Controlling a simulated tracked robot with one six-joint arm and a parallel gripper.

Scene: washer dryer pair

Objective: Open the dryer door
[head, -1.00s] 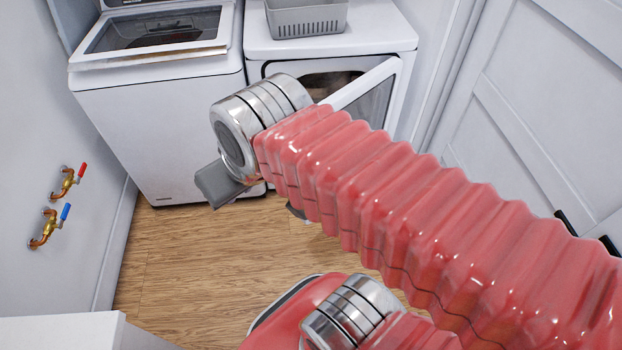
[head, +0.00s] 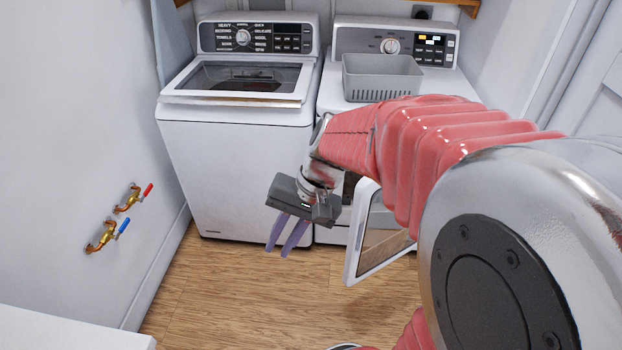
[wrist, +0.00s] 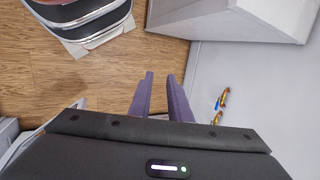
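The dryer (head: 338,96) is the white machine on the right in the head view. Its white-framed door (head: 351,268) with a dark pane stands swung open, sticking out from the front towards me. My arm covers part of the dryer front and the door's right side. My gripper (head: 277,252) hangs to the left of the door, in front of the two machines, with its purple fingers pointing down. In the wrist view the two fingers of my gripper (wrist: 160,76) are a little apart with nothing between them. The gripper appears clear of the door.
A white top-loading washer (head: 235,165) stands left of the dryer. A grey basket (head: 382,78) sits on the dryer. Brass valves with red and blue handles (head: 106,235) are on the left wall. A white surface (head: 60,330) is at lower left. The wooden floor (head: 240,290) is clear between.

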